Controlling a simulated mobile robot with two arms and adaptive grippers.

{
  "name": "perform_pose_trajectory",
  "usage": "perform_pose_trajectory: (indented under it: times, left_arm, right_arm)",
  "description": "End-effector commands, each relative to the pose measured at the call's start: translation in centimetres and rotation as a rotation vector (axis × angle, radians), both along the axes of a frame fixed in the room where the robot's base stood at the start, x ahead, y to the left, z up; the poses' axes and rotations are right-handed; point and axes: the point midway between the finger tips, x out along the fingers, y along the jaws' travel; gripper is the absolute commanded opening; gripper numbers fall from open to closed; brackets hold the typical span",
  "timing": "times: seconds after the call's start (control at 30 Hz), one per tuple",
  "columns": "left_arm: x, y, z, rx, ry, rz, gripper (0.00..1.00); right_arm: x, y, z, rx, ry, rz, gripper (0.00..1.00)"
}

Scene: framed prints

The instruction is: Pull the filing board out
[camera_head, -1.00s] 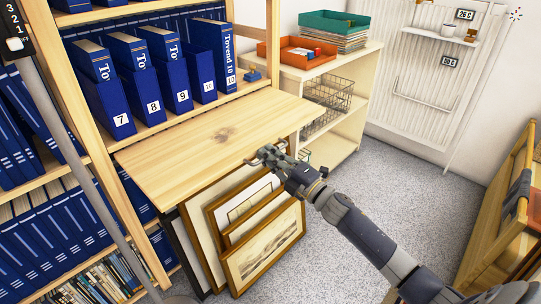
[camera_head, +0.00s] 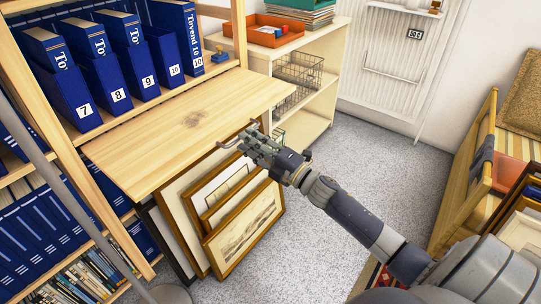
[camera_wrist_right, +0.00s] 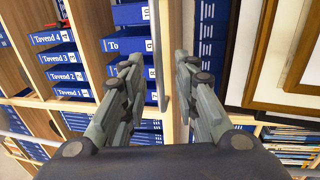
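The filing board (camera_head: 192,150) is a pale wooden panel sticking out of the shelf below the numbered blue binders. A thin grey handle (camera_head: 228,143) is on its front edge; in the wrist view the handle (camera_wrist_right: 157,50) is an upright bar. The board shows there edge-on, beside the bar. My right gripper (camera_head: 250,135) is at the front edge. In the wrist view the right gripper's (camera_wrist_right: 158,62) fingers are apart, one on each side of the handle and board edge. I see no clear grip; contact is hard to tell. My left gripper is not in view.
Framed prints (camera_head: 245,225) lean under the board, close below my right arm. Blue binders (camera_head: 100,75) stand above it. A white shelf unit (camera_head: 310,85) is behind, and a wooden bench (camera_head: 470,190) is at the right. The grey floor (camera_head: 380,175) between is open.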

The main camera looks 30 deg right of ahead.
Motion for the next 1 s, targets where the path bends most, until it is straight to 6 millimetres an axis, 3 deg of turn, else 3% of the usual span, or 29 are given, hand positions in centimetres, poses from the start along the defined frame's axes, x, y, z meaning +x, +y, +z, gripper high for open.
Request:
perform_pose_trajectory:
  times: [0.3, 0.5, 1.0]
  left_arm:
    - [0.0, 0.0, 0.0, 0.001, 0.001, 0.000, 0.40]
    - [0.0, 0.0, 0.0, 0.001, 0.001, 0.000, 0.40]
    - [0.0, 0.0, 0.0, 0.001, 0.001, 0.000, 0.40]
  right_arm:
    - [-5.2, -1.7, -1.2, 0.000, 0.003, 0.000, 0.28]
    - [-7.3, -2.5, -1.6, 0.001, 0.001, 0.000, 0.28]
    - [-8.0, -2.7, -1.6, 0.000, 0.000, 0.001, 0.28]
